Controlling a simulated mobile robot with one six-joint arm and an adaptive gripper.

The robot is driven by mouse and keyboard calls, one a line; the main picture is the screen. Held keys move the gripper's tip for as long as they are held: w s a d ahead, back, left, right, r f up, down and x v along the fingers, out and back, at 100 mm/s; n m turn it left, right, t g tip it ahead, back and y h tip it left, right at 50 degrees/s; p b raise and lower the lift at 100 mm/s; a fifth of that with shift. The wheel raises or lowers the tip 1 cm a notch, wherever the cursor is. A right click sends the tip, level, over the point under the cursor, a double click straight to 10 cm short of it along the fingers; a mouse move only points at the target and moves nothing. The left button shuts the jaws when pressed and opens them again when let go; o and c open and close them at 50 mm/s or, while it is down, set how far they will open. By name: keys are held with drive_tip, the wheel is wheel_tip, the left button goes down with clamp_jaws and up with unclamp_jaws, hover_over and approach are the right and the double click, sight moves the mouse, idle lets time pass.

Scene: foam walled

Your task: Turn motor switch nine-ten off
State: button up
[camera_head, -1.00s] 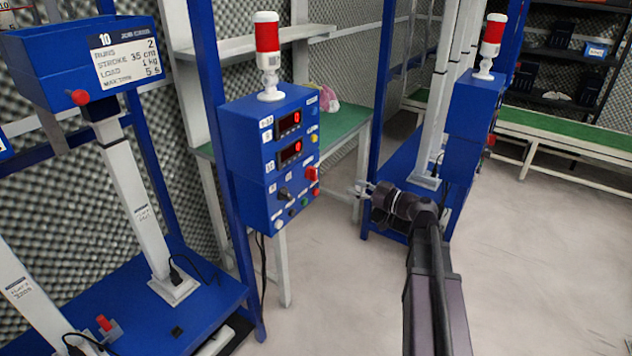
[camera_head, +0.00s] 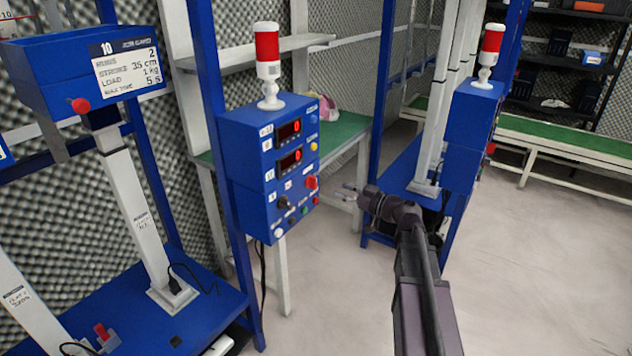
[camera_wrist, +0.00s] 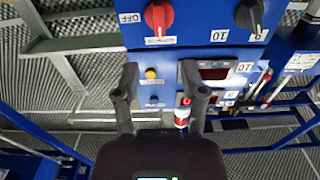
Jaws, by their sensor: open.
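A blue control box (camera_head: 246,160) on a blue post carries the switches. A red rotary knob (camera_head: 312,182) sits low on its right part. In the wrist view the red knob (camera_wrist: 158,15) is at the top, with an OFF label to its left and a small label below it, too blurred to read surely. A black rotary knob (camera_head: 284,202) is at its lower left in the head view; it also shows in the wrist view (camera_wrist: 249,14). My gripper (camera_head: 350,191) is open and empty, right of the box and apart from the knob. Its two fingers (camera_wrist: 160,75) point toward the panel.
The box bears two red displays (camera_head: 289,131), a yellow button (camera_head: 314,146) and a red-and-white beacon (camera_head: 267,60). A green-topped table (camera_head: 345,135) stands behind. A second blue box (camera_head: 470,125) is at the right. The floor (camera_head: 335,290) in front is clear.

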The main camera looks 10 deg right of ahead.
sight(316, 181)
drive_tip(key=x, duration=0.9)
drive_tip(key=shift+w+a, duration=0.15)
drive_tip(key=shift+w, duration=0.05)
clamp_jaws()
